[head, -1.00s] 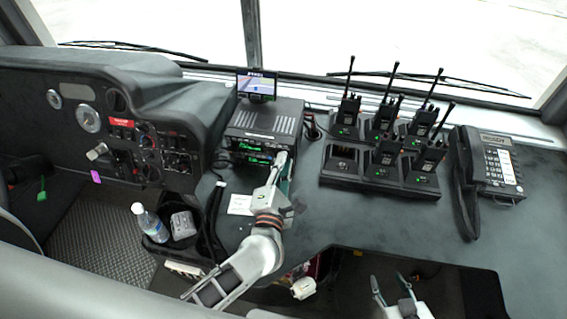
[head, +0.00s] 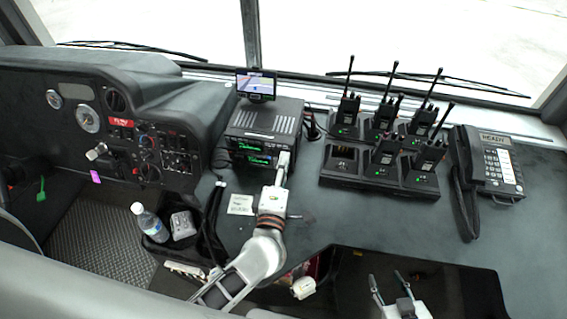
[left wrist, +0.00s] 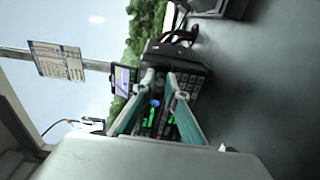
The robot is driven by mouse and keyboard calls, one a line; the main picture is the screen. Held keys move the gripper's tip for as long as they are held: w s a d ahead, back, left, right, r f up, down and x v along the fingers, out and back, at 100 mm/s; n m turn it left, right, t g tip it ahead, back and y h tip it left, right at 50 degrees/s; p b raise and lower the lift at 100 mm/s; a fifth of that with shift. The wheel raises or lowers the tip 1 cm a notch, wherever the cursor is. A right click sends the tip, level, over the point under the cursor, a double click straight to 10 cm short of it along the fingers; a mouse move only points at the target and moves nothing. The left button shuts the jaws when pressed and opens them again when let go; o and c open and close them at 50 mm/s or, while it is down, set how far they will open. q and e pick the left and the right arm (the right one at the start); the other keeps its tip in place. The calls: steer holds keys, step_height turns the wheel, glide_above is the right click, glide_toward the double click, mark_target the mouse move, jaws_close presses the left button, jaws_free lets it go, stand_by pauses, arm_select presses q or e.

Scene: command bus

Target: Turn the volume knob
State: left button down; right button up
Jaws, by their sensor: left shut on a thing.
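The radio unit (head: 266,121) is a dark box with green-lit displays on its front, standing on the dashboard. It also shows in the left wrist view (left wrist: 188,72). My left gripper (head: 283,160) is at the right end of the radio's front and is shut on the volume knob, which its fingers hide in the head view. In the left wrist view, the two fingers (left wrist: 160,78) reach up to the radio's face. My right gripper (head: 385,282) is empty, with its fingers apart, low in the head view and away from the radio.
A small screen (head: 256,85) stands on the radio. A charger rack (head: 337,180) with several handheld radios and a desk phone (head: 498,170) stand to the right. A white card (head: 240,205) lies left of my left arm. A bottle (head: 150,222) stands in a tray.

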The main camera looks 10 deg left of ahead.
stand_by(0.3)
arm_select(q)
steer(key=c, duration=2)
jaws_free()
steer(key=shift+c, duration=0.2)
steer(key=shift+s, duration=0.1)
steer(key=s, duration=1.1)
steer(key=shift+s+d+r, duration=0.15)
steer(key=shift+s+d, duration=0.1)
steer(key=shift+s, duration=0.15)
steer(key=shift+s, duration=0.1)
